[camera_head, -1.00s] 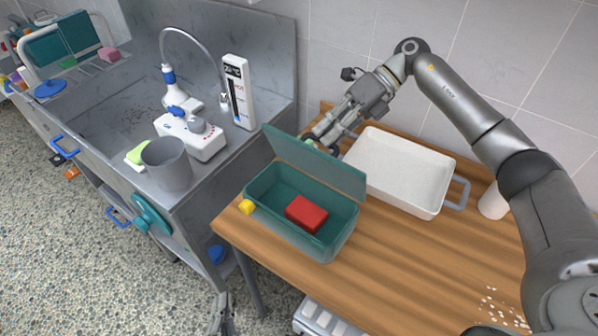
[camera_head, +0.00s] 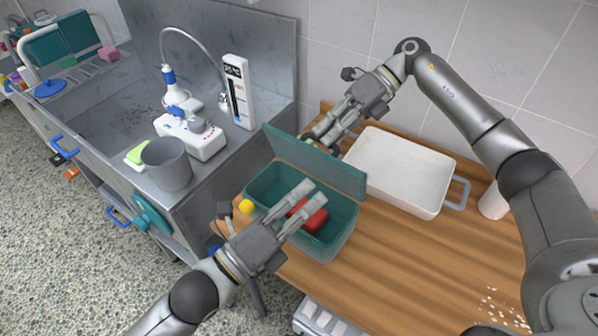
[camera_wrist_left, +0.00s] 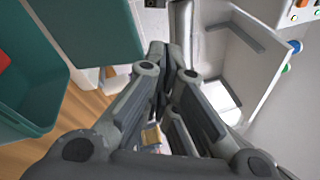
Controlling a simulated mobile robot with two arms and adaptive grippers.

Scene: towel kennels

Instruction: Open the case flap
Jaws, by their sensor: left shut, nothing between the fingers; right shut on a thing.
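The teal case (camera_head: 287,243) stands on the wooden table with its inside showing. Its flap (camera_head: 318,165) is raised along the far side. My right gripper (camera_head: 315,138) is at the far side of the flap's top edge, shut on the flap; the exact contact is partly hidden. My left gripper (camera_head: 307,190) is shut and empty, over the case's opening. A red block (camera_head: 317,222) lies inside the case, partly covered by the left fingers. In the left wrist view, the case (camera_wrist_left: 35,110) is at left and the closed left fingers (camera_wrist_left: 163,50) are in the middle.
A white tray (camera_head: 400,162) stands to the right of the flap. A steel sink counter (camera_head: 215,178) with a grey cup (camera_head: 168,168) is at left.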

